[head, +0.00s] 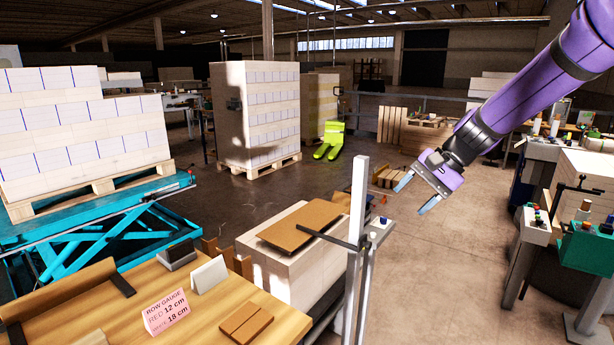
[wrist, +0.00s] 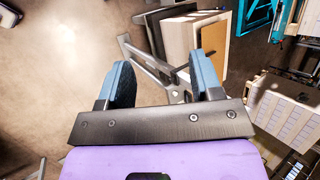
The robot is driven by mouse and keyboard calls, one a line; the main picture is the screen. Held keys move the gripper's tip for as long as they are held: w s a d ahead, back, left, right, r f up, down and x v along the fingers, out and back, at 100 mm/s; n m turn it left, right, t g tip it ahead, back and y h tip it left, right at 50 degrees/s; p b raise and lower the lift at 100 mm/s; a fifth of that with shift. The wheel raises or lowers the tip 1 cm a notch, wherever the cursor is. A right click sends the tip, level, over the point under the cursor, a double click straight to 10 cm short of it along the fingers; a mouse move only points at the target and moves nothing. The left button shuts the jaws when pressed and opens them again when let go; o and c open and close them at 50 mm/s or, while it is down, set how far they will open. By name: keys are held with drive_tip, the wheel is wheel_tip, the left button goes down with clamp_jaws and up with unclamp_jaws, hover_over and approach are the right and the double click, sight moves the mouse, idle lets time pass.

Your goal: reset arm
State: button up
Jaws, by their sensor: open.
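My gripper (head: 416,192) is at the end of my purple arm, which reaches in from the upper right of the head view. It hangs in the air above the bare floor, right of the upright post. Its two blue-tipped fingers are apart with nothing between them. They also show in the wrist view (wrist: 161,84), open, with floor and a grey stand beyond them.
A wooden table (head: 215,312) with a pink row gauge sign (head: 166,312) is at the front left. A white stack with a brown board (head: 301,226) stands beside a grey post (head: 356,250). A teal lift table (head: 100,245) bears a loaded pallet. Open floor (head: 440,265) lies below my gripper.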

drive_tip(key=s+d+r+n+t+h, duration=0.1)
drive_tip(key=s+d+r+n+h, duration=0.1)
drive_tip(key=s, duration=0.8)
drive_tip(key=s+d+r+n+t+h, duration=0.1)
drive_tip(key=s+d+r+n+h, duration=0.1)
drive_tip(key=s, duration=0.8)
drive_tip(key=s+d+r+n+t+h, duration=0.2)
drive_tip(key=s+d+r+h, duration=0.1)
drive_tip(key=s, duration=0.6)
drive_tip(key=shift+s+d+n, duration=0.3)
drive_tip(key=shift+s+d, duration=0.05)
drive_tip(key=shift+s, duration=0.05)
idle(1.0)
